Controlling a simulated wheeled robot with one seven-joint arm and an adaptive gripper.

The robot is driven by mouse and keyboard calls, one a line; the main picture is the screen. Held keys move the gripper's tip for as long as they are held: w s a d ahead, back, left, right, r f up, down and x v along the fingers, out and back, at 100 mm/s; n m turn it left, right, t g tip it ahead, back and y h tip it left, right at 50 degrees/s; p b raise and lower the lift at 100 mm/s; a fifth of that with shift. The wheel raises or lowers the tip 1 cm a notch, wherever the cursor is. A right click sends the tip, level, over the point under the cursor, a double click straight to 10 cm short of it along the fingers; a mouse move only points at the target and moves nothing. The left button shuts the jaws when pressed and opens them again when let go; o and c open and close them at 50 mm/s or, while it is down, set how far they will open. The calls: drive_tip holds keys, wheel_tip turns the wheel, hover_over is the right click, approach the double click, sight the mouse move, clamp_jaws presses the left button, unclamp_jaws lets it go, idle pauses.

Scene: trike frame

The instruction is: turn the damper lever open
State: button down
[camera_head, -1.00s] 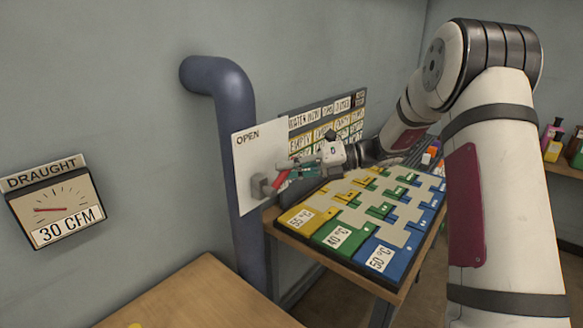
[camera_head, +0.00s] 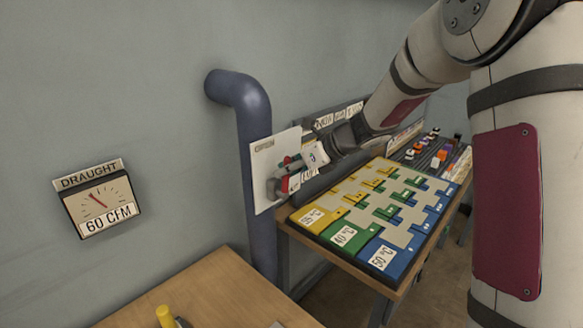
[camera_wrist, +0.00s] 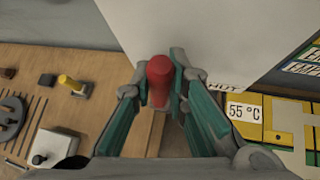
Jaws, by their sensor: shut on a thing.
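The damper lever has a red handle that shows between my fingers in the wrist view (camera_wrist: 160,72). In the head view the red handle (camera_head: 290,183) is in front of the white damper plate (camera_head: 262,195), which is fixed by the blue-grey pipe (camera_head: 259,150). My gripper (camera_wrist: 161,85) has green-lined fingers on both sides of the handle and is shut on it.
A board of yellow, green and blue temperature blocks (camera_head: 343,237) lies on a table just right of the plate. A wooden bench (camera_head: 215,290) with a yellow-handled tool (camera_head: 165,315) is at the lower left.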

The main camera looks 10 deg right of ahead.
drive_tip(key=shift+s+a+n+h, duration=0.3)
drive_tip(key=shift+s+a+h, duration=0.05)
drive_tip(key=shift+a+h, duration=0.15)
idle(0.3)
drive_tip(key=c, duration=1.5)
unclamp_jaws()
drive_tip(key=shift+c, duration=0.2)
drive_tip(key=shift+t, duration=0.3)
drive_tip(key=v, duration=1.2)
